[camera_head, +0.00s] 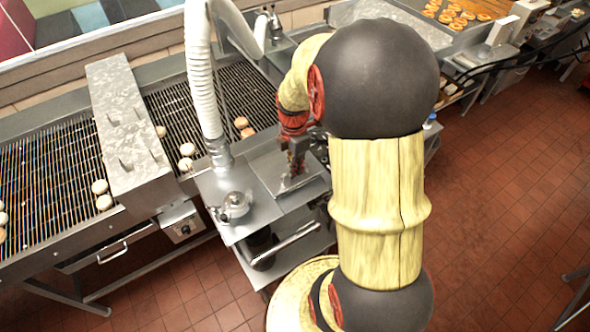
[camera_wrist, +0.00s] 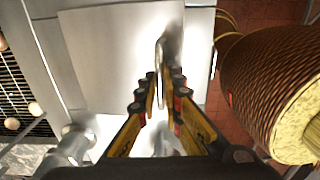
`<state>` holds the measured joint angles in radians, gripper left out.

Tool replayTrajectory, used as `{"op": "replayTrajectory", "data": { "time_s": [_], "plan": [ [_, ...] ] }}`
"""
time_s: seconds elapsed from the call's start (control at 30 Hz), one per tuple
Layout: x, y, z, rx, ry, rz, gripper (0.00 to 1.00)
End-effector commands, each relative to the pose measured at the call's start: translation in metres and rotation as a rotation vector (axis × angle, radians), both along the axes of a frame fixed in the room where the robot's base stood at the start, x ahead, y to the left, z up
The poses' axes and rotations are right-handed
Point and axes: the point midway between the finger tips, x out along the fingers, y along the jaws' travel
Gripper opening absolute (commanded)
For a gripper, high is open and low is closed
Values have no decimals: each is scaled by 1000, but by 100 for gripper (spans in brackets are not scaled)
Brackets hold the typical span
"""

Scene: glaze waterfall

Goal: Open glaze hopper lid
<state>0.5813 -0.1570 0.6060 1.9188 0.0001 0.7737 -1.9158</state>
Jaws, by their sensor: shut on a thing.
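The glaze hopper lid (camera_head: 266,165) is a flat grey metal plate on top of the metal glazing unit, beside the conveyor. In the wrist view the lid (camera_wrist: 105,50) is a pale plate ahead of and below the fingers. My gripper (camera_head: 296,168) reaches down onto the lid from the right. In the wrist view my gripper (camera_wrist: 162,88) is shut on a thin upright metal handle (camera_wrist: 160,62). The handle is hidden by the fingers in the head view. I cannot tell whether the lid is raised at all.
A white ribbed hose (camera_head: 201,85) rises left of the lid, near a round metal cap (camera_head: 235,204). The conveyor (camera_head: 55,170) carries several pale doughnuts. A horizontal bar handle (camera_head: 287,243) crosses the unit's front. Red tiled floor (camera_head: 500,190) is open at right.

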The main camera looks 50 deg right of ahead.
Motion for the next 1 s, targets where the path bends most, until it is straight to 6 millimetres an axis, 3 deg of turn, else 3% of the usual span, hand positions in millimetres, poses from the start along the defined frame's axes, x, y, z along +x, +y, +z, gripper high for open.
{"op": "replayTrajectory", "data": {
  "time_s": [1.0],
  "plan": [
    [28,-7,43,-2,-5,2,0]
  ]
}}
